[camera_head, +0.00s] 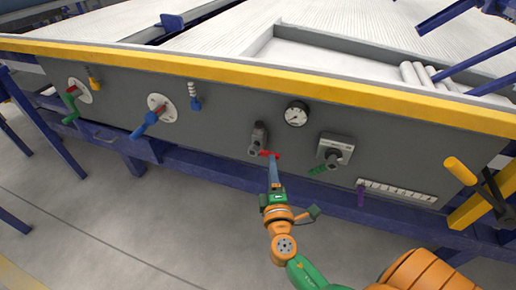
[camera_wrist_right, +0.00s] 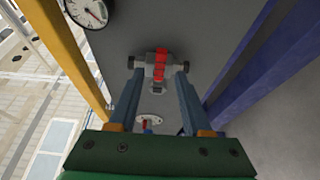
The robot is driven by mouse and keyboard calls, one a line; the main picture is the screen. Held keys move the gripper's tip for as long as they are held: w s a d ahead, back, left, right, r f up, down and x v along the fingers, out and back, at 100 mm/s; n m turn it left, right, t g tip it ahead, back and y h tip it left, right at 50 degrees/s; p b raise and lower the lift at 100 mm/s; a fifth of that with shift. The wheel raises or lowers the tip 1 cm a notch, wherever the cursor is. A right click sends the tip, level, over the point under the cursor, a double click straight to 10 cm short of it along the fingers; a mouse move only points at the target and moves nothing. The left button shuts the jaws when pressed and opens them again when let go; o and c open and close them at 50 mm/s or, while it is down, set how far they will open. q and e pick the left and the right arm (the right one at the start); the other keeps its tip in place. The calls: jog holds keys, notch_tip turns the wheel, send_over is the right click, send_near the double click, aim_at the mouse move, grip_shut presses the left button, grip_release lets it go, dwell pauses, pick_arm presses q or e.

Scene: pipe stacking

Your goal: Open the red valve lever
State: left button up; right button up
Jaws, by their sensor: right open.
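The red valve lever (camera_head: 265,154) sticks out from a small grey valve (camera_head: 258,138) on the panel's front, near the middle of the head view. My right gripper (camera_head: 271,158) is at the lever, with its arm coming from the lower right. In the wrist view, the right gripper (camera_wrist_right: 157,76) is open. Its two fingers stand apart, with the red lever (camera_wrist_right: 148,67) between them near the tips, and the grey valve body just beyond. I cannot tell if a finger touches the lever. My left gripper is not in view.
A round gauge (camera_head: 296,114) and a grey switch box (camera_head: 334,151) sit right of the valve. Blue (camera_head: 151,118) and green (camera_head: 72,103) valve handles are at the left. A yellow rail (camera_head: 250,75) tops the panel. A blue beam (camera_head: 210,173) runs below it. The floor in front is clear.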

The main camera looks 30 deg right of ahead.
aim_at(263, 153)
jog(key=x, duration=0.5)
jog(key=shift+w+d, duration=0.2)
jog(key=shift+d, duration=0.1)
grip_shut()
dwell(1.1)
